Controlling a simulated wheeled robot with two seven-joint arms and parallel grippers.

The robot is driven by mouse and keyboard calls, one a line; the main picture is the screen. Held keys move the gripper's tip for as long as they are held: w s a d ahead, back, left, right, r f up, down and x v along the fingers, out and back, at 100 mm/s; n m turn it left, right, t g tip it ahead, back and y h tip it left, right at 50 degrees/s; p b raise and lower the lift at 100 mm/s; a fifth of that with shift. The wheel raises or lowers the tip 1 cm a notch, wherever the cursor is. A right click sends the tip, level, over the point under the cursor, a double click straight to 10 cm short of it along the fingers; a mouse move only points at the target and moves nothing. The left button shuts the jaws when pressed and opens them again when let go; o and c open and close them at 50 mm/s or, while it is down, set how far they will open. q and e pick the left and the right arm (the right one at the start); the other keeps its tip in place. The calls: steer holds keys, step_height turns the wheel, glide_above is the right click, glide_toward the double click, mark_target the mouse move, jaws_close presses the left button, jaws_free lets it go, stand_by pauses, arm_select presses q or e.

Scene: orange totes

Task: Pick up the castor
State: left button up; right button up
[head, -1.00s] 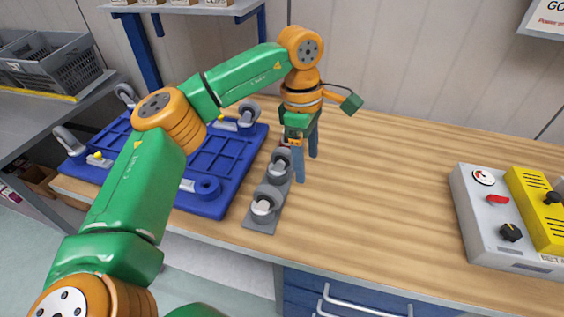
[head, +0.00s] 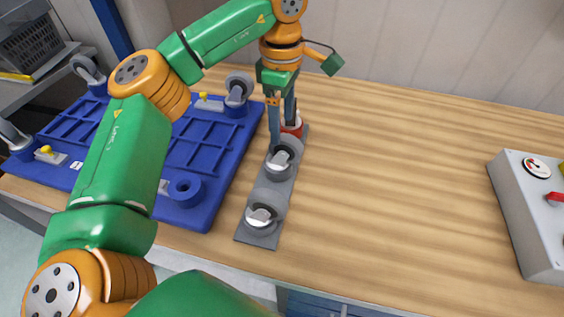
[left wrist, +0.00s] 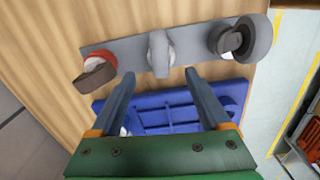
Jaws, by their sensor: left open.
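A grey rack strip (head: 242,232) lies on the wooden table and carries three castors in a row. The nearest castor (head: 262,215) and the middle castor (head: 281,160) are grey and white. The far castor (head: 297,127) has red on it and is partly hidden by my left gripper (head: 282,136). That gripper is open and empty, pointing down over the strip between the middle and far castors. In the left wrist view the middle castor (left wrist: 159,52) shows just beyond and between the fingertips, with the red castor (left wrist: 97,67) at left. My right gripper is not in view.
A blue platform (head: 200,150) with castors at its corners lies left of the strip, close to the gripper. A grey control box (head: 530,215) stands at the right. The table between strip and box is clear.

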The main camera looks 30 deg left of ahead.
mark_target(283, 148)
arm_select(q)
step_height(283, 148, down, 2)
steer(key=shift+w+a+f, duration=0.1)
steer(key=shift+w+a, duration=0.05)
steer(key=f, duration=0.1)
steer(key=f+p, duration=0.1)
steer(key=f, duration=0.1)
steer(key=f+p, duration=0.1)
steer(key=f, duration=0.1)
steer(key=shift+s+d+f, duration=0.15)
steer(key=shift+s+d, duration=0.05)
steer(key=shift+s, duration=0.05)
steer(key=shift+f, duration=0.25)
steer(key=shift+w, duration=0.1)
jaws_close()
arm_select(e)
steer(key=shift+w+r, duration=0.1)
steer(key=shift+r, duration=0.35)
